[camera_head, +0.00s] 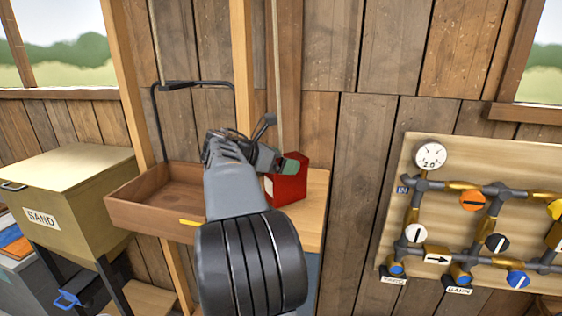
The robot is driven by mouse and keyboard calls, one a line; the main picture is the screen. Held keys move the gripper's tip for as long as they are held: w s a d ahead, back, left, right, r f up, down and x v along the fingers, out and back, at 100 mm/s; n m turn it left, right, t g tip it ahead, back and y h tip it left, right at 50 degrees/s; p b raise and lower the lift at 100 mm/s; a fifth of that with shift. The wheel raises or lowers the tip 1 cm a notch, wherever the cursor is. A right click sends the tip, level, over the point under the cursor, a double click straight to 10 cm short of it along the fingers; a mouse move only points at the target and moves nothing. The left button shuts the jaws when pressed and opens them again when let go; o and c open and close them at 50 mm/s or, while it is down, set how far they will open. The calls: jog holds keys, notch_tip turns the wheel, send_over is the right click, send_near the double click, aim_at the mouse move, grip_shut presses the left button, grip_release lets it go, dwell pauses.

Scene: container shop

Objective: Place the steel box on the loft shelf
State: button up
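No steel box can be made out, and no loft shelf can be made out either. My gripper (284,160) is at the end of my grey arm, in the middle of the view. It points right, with a green part at its tip, against or just in front of a red box (289,187). I cannot tell whether it touches the red box. My arm hides most of the gripper, so its fingers and anything between them cannot be made out. The red box has a pale label and stands on a light wooden ledge (313,217).
A wooden tray (150,212) with a black frame (157,125) is left of my arm. A tan bin marked SAND (75,195) stands further left, with a blue-handled grey case (62,290) below. A pipe board with a gauge (429,155) is on the right wall. A rope (277,70) hangs above the red box.

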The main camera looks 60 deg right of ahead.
jog(key=b+v, duration=0.2)
jog(key=v, duration=1)
jog(key=s+a+f+m+t+y+b, duration=0.1)
jog(key=a+f+m+t+y, duration=0.4)
jog(key=a+f, duration=0.8)
jog(key=s+a+f+m+t+y+b, duration=0.1)
jog(key=a+f+m+t+y, duration=0.4)
jog(key=a+f, duration=0.9)
jog(key=shift+s+a+f+m+t+y+b, duration=0.35)
jog(key=shift+s+a+m+y, duration=0.3)
jog(key=shift+a+m+y, duration=0.55)
jog(key=shift+a, duration=0.2)
